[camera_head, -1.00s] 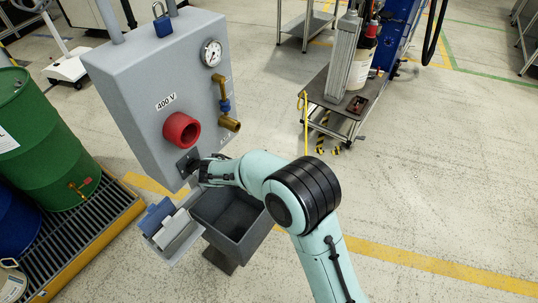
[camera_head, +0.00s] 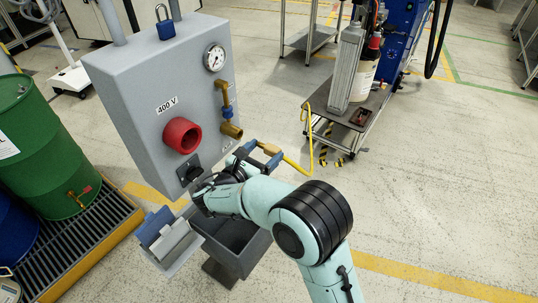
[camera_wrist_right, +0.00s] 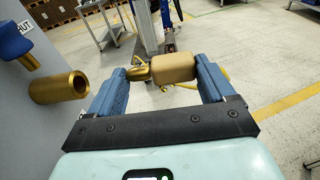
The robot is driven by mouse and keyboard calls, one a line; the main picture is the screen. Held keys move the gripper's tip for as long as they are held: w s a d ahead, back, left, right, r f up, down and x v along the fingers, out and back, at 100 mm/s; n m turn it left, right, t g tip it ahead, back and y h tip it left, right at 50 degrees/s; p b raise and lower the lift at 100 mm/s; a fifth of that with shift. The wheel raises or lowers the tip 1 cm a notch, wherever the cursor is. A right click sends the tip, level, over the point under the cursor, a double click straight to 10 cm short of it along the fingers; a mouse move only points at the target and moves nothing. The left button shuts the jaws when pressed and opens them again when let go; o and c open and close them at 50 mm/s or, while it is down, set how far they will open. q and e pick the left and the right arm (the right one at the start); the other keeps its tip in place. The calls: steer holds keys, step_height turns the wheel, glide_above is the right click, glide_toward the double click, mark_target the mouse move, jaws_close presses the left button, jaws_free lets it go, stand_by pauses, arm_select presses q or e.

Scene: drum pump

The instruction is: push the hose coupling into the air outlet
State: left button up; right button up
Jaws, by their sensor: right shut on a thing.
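The air outlet (camera_head: 231,130) is a brass open-ended tube below a blue valve on the side of the grey cabinet (camera_head: 130,90). In the right wrist view the outlet (camera_wrist_right: 58,87) is at the left, its open end facing right. My right gripper (camera_head: 256,152) is shut on the hose coupling (camera_head: 269,149), a tan-gold cylinder with a brass nose. In the right wrist view the coupling (camera_wrist_right: 175,67) lies crosswise between the blue fingers, its nose pointing left. The coupling is apart from the outlet. The yellow hose (camera_head: 297,165) trails from it. My left gripper is not in view.
A red socket (camera_head: 182,135) and a black switch are on the cabinet's front. A grey bin (camera_head: 235,245) stands below. A cart (camera_head: 345,112) with cylinders stands at the back right. A green drum (camera_head: 40,150) is at the left. Floor at the right is clear.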

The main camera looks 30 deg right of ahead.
mark_target(257, 144)
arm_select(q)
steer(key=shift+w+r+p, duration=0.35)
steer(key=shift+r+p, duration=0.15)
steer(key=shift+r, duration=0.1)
arm_select(e)
steer(key=w, duration=0.1)
steer(key=w+a, duration=0.1)
steer(key=w, duration=0.1)
steer(key=shift+w+a, duration=0.2)
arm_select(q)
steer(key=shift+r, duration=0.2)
arm_select(e)
steer(key=shift+s, duration=0.1)
arm_select(q)
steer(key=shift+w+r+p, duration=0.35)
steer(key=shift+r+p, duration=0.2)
steer(key=shift+p, duration=0.05)
arm_select(e)
steer(key=shift+w+a, duration=0.2)
steer(key=shift+w, duration=0.25)
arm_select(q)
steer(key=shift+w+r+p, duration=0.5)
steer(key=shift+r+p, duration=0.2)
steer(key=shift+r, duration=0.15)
arm_select(e)
steer(key=shift+w+a, duration=0.1)
steer(key=shift+w, duration=0.15)
stand_by(0.4)
